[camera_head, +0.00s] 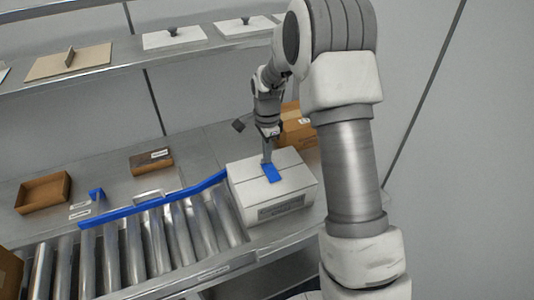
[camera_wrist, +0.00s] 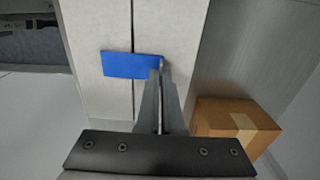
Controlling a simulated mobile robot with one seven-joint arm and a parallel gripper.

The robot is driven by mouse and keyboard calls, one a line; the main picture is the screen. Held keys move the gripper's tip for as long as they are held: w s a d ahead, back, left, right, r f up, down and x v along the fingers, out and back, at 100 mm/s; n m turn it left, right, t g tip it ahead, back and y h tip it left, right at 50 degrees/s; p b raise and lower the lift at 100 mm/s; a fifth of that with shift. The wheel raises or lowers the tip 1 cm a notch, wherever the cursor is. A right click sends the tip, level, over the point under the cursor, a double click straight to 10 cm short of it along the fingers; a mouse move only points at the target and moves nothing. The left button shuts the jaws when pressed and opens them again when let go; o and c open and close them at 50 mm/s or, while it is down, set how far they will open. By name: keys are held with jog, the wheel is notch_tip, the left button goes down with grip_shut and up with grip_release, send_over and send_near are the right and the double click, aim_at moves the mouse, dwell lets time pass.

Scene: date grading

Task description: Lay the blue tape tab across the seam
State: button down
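A white box (camera_head: 243,183) stands at the right end of the roller conveyor; its top also shows in the wrist view (camera_wrist: 100,99). A dark seam (camera_wrist: 132,22) runs along the middle of its lid. The blue tape tab (camera_wrist: 125,65) spans the seam crosswise, with parts on both sides. It also shows on the lid in the head view (camera_head: 271,174). I cannot tell whether its whole underside touches the lid. My gripper (camera_wrist: 159,66) points down over the box, its fingertips close together on the tab's right end. The fingertips hide that end.
A brown carton (camera_head: 294,126) stands behind the white box, also beside it in the wrist view (camera_wrist: 225,118). A blue rail (camera_head: 150,206) borders the rollers. A small blue dispenser-like piece (camera_head: 96,194), a brown box (camera_head: 151,162) and an open tray (camera_head: 43,193) lie left. A shelf runs above.

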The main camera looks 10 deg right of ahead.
jog(key=c, duration=1.5)
grip_release()
jog(key=shift+f, duration=0.15)
jog(key=o, duration=0.5)
jog(key=shift+c, duration=0.6)
jog(key=shift+r+p, duration=2.25)
jog(key=shift+r, duration=1.3)
